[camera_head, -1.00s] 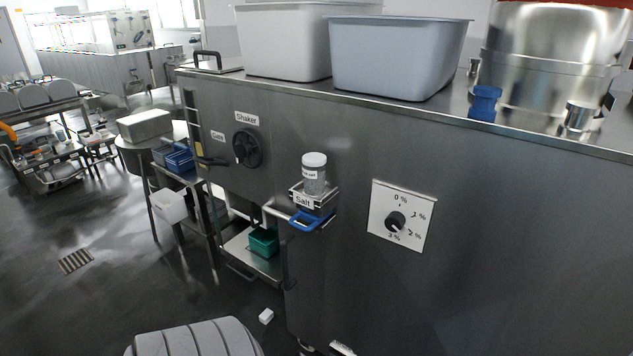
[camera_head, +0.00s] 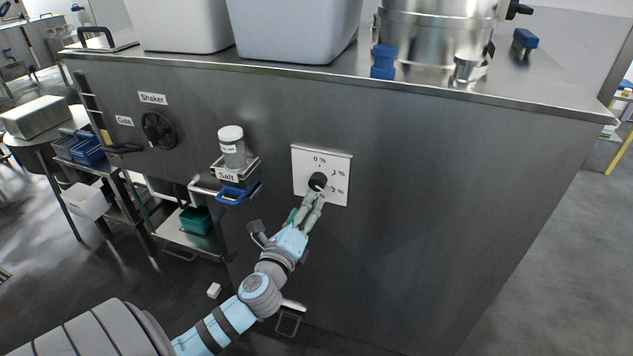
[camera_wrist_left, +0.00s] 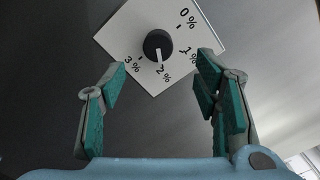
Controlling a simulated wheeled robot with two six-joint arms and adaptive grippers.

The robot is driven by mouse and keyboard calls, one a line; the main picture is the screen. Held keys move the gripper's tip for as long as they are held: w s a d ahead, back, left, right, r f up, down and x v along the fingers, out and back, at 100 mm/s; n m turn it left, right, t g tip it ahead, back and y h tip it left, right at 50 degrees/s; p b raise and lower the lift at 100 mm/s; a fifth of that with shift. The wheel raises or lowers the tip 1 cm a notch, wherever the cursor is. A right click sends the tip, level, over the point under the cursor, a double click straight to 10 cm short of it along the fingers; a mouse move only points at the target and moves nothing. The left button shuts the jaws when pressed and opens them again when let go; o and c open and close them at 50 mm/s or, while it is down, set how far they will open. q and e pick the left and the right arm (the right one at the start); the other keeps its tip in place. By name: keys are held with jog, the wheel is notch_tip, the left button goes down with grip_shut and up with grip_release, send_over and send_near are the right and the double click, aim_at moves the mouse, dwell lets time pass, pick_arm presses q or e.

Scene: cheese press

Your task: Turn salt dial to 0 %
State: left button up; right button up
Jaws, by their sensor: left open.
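The salt dial is a round black knob (camera_head: 317,181) on a white plate (camera_head: 338,191) fixed to the steel front, marked 0 %, 1 %, 2 % and 3 %. In the left wrist view the knob (camera_wrist_left: 158,44) has a white pointer line aimed at the 2 % mark. My left gripper (camera_head: 315,196) reaches up to the plate from below, in front of the lower marks. In the left wrist view the left gripper (camera_wrist_left: 160,72) is open, its green-padded fingers apart on either side, with the knob ahead between them and not gripped. My right gripper is not in view.
Left of the dial, a salt jar (camera_head: 232,149) sits in a bracket with a blue handle (camera_head: 238,193). Further left is the black Shaker knob (camera_head: 158,130). Tubs (camera_head: 296,33) and a steel vessel (camera_head: 438,38) stand on top. The panel right of the dial is bare.

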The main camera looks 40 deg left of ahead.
aim_at(316, 186)
pick_arm(q)
jog(key=x, duration=1.1)
jog(key=shift+f, duration=0.1)
jog(key=c, duration=1.1)
jog(key=shift+c, duration=0.2)
